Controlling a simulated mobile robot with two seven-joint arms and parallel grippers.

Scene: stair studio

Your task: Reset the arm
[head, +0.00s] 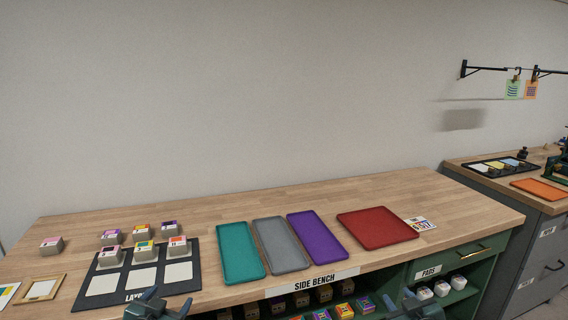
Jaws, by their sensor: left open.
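My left gripper (166,300) shows at the bottom edge, in front of the side bench (160,204), with its fingers apart and nothing visible between them. It is just below the front edge of the dark layout board (190,284). My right gripper (420,302) shows at the bottom edge, in front of the bench's open shelf. Only its top part is in view, and I cannot tell how far its fingers are apart. Both arms are mostly cut off by the frame.
Several stamp-like blocks (141,252) stand on and behind the board. Teal (240,251), grey (281,245), purple (317,236) and red (377,228) trays lie on the bench. A grey cabinet (522,235) stands at right. The bench's back strip is clear.

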